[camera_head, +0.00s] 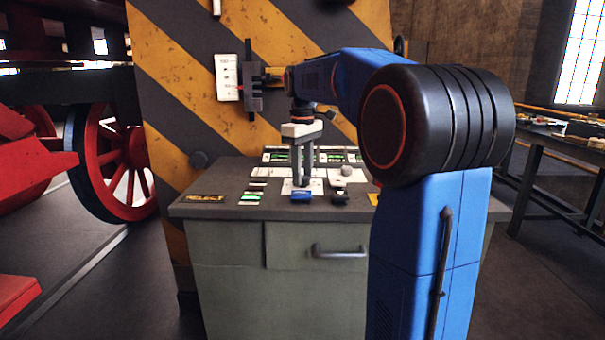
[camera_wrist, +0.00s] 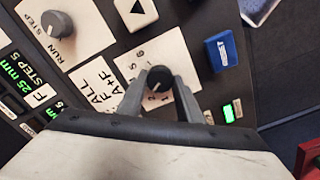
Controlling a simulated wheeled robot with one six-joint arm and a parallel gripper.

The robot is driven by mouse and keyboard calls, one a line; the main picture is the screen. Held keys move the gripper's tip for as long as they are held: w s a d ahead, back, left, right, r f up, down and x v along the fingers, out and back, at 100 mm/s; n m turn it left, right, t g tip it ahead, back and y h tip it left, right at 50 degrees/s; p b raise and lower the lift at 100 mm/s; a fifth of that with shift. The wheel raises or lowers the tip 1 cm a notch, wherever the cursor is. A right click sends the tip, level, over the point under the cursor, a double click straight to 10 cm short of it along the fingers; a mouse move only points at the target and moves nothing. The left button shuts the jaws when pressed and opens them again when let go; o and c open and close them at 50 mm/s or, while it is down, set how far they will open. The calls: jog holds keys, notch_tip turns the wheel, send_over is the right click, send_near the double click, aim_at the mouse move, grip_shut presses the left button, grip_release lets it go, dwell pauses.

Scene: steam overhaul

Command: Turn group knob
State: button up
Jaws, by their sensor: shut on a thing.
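The group knob (camera_wrist: 159,79) is a small black round knob with a white pointer line. It sits on a white plate (camera_wrist: 187,106) with numbers around it, beside lettering that I read only in part. My gripper (camera_wrist: 161,84) has one finger on each side of the knob and is shut on it. In the head view my gripper (camera_head: 302,182) points straight down over the console top (camera_head: 222,172), and its fingers hide the knob there.
A blue switch (camera_wrist: 221,51) is close to the knob; it also shows in the head view (camera_head: 301,196). A grey run/step knob (camera_wrist: 56,24) and an arrow button (camera_wrist: 136,10) are nearby. A striped panel (camera_head: 190,60) with a wall switch (camera_head: 252,88) rises behind the console.

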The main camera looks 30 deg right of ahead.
aim_at(303, 177)
jog(key=m, duration=0.4)
jog(key=shift+m, duration=2.3)
jog(key=o, duration=1)
jog(key=shift+o, duration=0.2)
notch_tip(303, 177, up, 17)
jog(key=shift+r, duration=0.2)
